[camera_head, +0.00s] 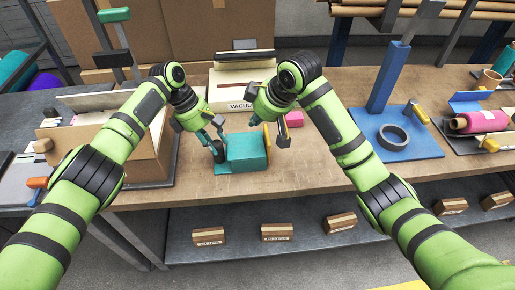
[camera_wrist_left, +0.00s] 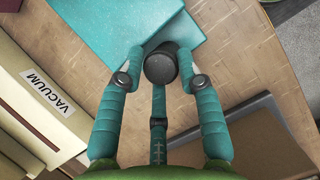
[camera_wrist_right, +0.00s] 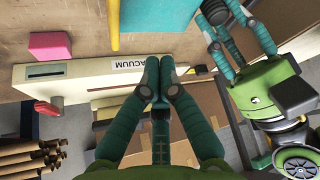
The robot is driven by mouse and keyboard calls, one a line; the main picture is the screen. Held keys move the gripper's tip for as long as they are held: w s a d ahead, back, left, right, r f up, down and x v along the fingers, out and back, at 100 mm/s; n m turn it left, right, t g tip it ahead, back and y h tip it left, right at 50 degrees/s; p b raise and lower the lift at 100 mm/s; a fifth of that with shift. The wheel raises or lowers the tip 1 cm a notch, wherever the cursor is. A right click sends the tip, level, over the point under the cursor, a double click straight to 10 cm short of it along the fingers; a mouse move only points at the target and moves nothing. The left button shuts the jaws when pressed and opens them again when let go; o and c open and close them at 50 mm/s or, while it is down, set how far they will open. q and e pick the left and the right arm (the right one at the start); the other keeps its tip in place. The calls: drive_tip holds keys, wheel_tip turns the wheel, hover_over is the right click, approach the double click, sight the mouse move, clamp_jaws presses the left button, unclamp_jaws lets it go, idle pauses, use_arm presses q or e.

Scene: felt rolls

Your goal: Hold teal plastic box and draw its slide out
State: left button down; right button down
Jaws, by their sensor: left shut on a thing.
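The teal plastic box (camera_head: 247,153) stands on the wooden table in front of my arms. It fills the top of the left wrist view (camera_wrist_left: 105,35), with a darker teal part (camera_wrist_left: 190,30) beside it. My left gripper (camera_head: 216,150) is at the box's left end; its fingers close around a dark round knob (camera_wrist_left: 160,66) there. Whether the knob belongs to the slide cannot be told. My right gripper (camera_wrist_right: 160,62) is shut and empty, its fingertips together, near the box's right end in the head view. The box shows partly in the right wrist view (camera_wrist_right: 158,18).
A yellow strip (camera_wrist_right: 113,25) is at the box's right end. A pink block (camera_head: 294,119) and a white carton marked VACUUM (camera_head: 228,92) lie behind. A cardboard box (camera_head: 150,158) stands left, a blue stand (camera_head: 420,147) right. The table's front is clear.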

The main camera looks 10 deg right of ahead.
use_arm(q)
drive_tip(key=shift+a+f, duration=0.1)
drive_tip(key=shift+f, duration=0.05)
use_arm(e)
drive_tip(key=shift+f, duration=2.95)
drive_tip(key=shift+d, duration=0.15)
drive_tip(key=d, duration=0.9)
drive_tip(key=shift+w+r, duration=0.1)
wheel_tip(320, 180, up, 7)
drive_tip(key=a, duration=0.1)
idle(1.2)
